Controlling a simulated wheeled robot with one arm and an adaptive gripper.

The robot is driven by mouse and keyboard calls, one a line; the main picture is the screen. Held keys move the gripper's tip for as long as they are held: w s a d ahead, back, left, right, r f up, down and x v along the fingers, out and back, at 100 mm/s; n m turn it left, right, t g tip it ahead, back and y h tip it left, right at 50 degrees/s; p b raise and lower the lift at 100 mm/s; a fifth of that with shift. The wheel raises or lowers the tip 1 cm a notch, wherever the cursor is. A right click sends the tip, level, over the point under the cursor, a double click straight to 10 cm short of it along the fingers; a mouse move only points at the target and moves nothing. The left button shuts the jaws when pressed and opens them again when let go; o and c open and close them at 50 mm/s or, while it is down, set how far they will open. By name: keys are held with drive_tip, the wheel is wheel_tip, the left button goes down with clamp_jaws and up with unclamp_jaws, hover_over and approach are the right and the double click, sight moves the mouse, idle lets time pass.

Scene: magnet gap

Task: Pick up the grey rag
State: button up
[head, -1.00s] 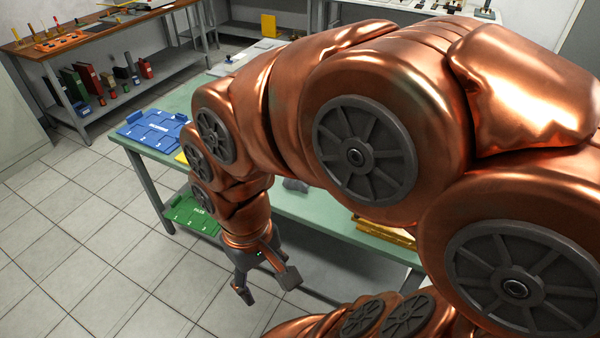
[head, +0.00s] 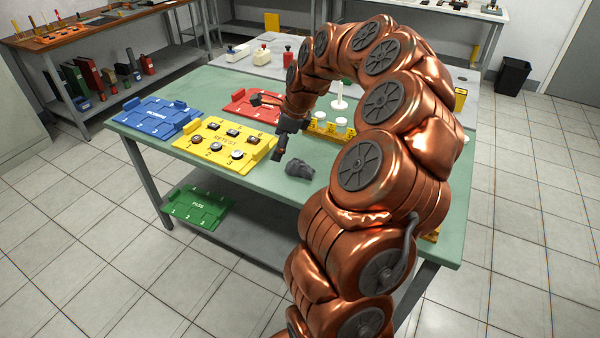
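The grey rag (head: 299,169) lies as a small dark crumpled lump on the green table top (head: 262,190), near its front edge. My gripper (head: 267,128) is above the table, up and to the left of the rag in the head view. Its two fingers are spread wide apart, with nothing visible between them. It does not appear to touch the rag.
A yellow tray (head: 259,154) with several small round and square parts lies left of the rag. A blue tray (head: 150,118) and a red tray (head: 238,108) lie beyond. A yellow rack (head: 318,128) with white-topped items stands behind. A green tray (head: 183,210) is on the lower shelf.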

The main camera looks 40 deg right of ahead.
sight(301, 161)
drive_tip(key=d+f+m, duration=0.2)
drive_tip(key=d, duration=0.1)
drive_tip(key=s+d+f+m, duration=0.1)
drive_tip(key=d+m, duration=0.1)
drive_tip(key=d, duration=0.1)
drive_tip(key=s+d+f+m+b, duration=0.1)
drive_tip(key=d+f, duration=0.1)
drive_tip(key=d, duration=0.2)
drive_tip(key=shift+f+m+h, duration=0.35)
drive_tip(key=shift+m+h, duration=0.05)
drive_tip(key=shift+d+f, duration=0.15)
drive_tip(key=shift+f, duration=0.1)
drive_tip(key=shift+a+p+x, duration=0.2)
drive_tip(key=shift+p+x, duration=0.2)
drive_tip(key=shift+x, duration=1.45)
drive_tip(key=shift+a+p+x, duration=0.25)
drive_tip(key=shift+p+x, duration=0.15)
drive_tip(key=shift+x, duration=1.4)
drive_tip(key=shift+w+r, duration=0.1)
drive_tip(key=shift+c, duration=0.4)
drive_tip(key=c, duration=1.2)
